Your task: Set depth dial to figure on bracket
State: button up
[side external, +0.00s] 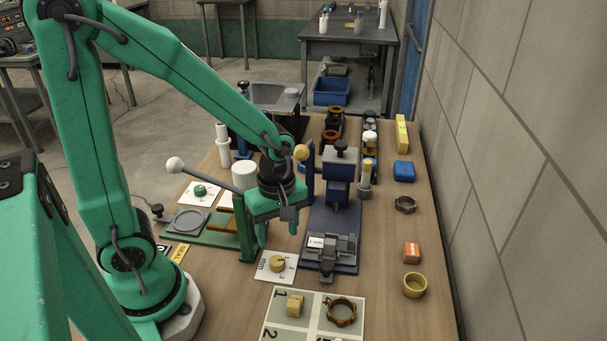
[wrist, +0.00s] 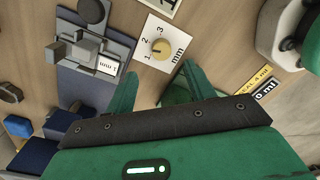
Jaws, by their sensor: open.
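The depth dial (side external: 277,263) is a round yellow knob on a white card marked 1, 2, 3 and mm. In the wrist view the dial (wrist: 160,48) lies just beyond my fingertips, roughly centred between them. I cannot tell surely which figure its pointer faces. The bracket (side external: 330,247) is a grey stepped piece on the blue fixture. Its white label (wrist: 108,65) seems to read "1 mm", but the print is small. My gripper (side external: 277,230) points down above the dial, apart from it; it also shows in the wrist view (wrist: 159,70). It is open and empty.
The blue press (side external: 340,190) stands close right of my gripper. A green fixture (side external: 215,230) with a white-balled lever is on the left. A numbered tray (side external: 275,329) with a yellow block and a brown ring lies in front. Several small items line the right side.

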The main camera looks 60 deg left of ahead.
aim_at(277, 260)
jog(key=shift+s+a+n, duration=0.1)
jog(key=shift+s+n, duration=0.2)
jog(key=shift+n, duration=0.6)
jog(key=shift+f, duration=0.2)
jog(key=shift+f, duration=3.75)
jog(key=c, duration=1)
